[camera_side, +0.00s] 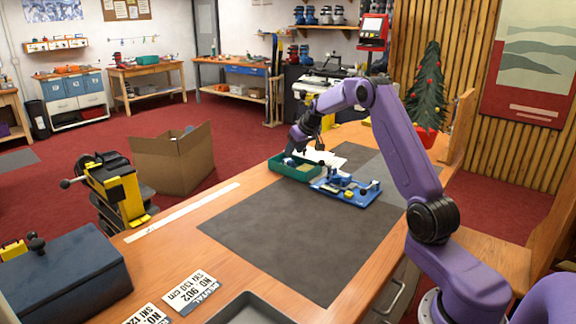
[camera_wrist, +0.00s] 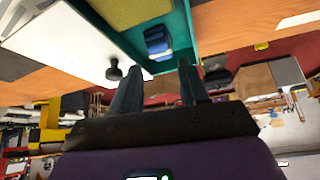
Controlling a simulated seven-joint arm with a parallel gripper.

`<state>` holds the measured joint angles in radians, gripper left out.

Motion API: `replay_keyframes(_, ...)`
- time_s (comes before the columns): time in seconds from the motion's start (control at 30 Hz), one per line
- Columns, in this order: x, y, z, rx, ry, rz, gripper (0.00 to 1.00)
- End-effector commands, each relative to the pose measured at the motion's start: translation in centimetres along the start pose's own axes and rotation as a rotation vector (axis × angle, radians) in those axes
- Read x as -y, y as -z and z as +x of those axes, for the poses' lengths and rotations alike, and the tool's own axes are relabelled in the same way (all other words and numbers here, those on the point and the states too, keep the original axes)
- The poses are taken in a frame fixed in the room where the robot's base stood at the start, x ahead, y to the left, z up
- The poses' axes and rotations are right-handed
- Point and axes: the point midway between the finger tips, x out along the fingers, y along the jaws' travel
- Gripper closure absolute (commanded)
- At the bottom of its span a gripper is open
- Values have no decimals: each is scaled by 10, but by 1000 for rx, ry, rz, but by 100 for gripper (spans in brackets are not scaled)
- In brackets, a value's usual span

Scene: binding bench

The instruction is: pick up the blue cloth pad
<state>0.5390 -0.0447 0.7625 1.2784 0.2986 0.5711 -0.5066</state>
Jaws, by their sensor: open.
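The blue cloth pad (camera_wrist: 157,41) lies inside the green tray (camera_wrist: 184,22), near one end wall, in the wrist view. In the side view the green tray (camera_side: 290,172) sits at the far end of the bench, and the pad cannot be made out clearly there. My gripper (camera_wrist: 158,82) is open, with its two fingers apart and nothing seen between them. In the wrist view the pad appears just beyond the fingertips, roughly in line with the gap. In the side view my gripper (camera_side: 300,146) is above the tray.
A yellow-green piece (camera_wrist: 130,10) shares the tray with the pad. A blue tray with small parts (camera_side: 350,190) stands close by on the right. The dark mat (camera_side: 285,235) is clear toward the front. A cardboard box (camera_side: 172,160) stands left.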

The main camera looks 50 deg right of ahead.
Motion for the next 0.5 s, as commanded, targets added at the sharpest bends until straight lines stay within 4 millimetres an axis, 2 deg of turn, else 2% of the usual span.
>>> replay_keyframes(0.17, 1, 0, 10, 0, 0, 0, 56)
replay_keyframes(0.5, 2, 0, 50, 0, 0, 0, 56)
